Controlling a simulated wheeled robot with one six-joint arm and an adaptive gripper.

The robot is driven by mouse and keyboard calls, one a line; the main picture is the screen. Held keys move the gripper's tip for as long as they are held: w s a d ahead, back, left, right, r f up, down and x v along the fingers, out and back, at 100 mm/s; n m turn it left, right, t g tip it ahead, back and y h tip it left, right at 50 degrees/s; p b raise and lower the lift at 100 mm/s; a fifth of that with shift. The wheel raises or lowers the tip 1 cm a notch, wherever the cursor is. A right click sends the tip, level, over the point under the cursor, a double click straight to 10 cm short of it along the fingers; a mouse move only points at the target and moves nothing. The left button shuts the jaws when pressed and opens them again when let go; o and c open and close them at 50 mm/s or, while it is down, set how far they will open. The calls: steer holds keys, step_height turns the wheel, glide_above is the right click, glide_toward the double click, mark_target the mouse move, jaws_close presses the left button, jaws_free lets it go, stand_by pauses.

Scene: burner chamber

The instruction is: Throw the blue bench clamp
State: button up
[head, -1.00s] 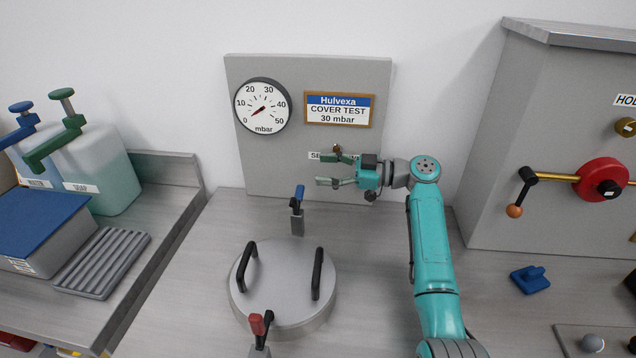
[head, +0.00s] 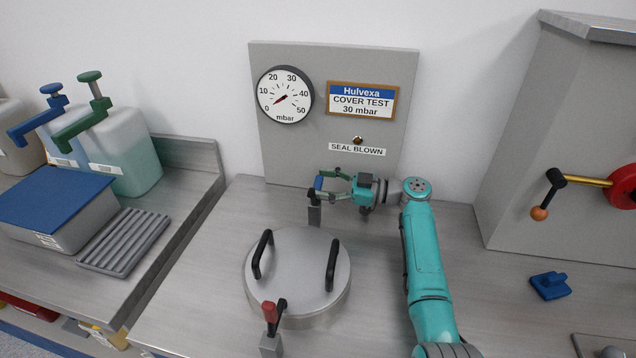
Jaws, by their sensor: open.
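The blue bench clamp (head: 317,183) stands upright behind the round metal cover, a blue-tipped handle on a dark grey post (head: 314,215). My gripper (head: 328,185) is open, its fingers reaching left at the clamp's blue handle. The fingers partly overlap the handle in the picture, and I cannot tell whether they touch it. The round cover (head: 290,270) with two black handles lies on the bench. A red clamp (head: 270,312) stands at its front edge.
A panel behind carries a pressure gauge (head: 285,95) reading low and a "SEAL BLOWN" label (head: 357,149). A blue block (head: 550,285) lies on the bench at right. A grey housing (head: 570,150) stands at far right. Dispensers (head: 125,160) stand at left.

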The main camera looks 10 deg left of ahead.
steer(key=shift+a, duration=1)
jaws_close()
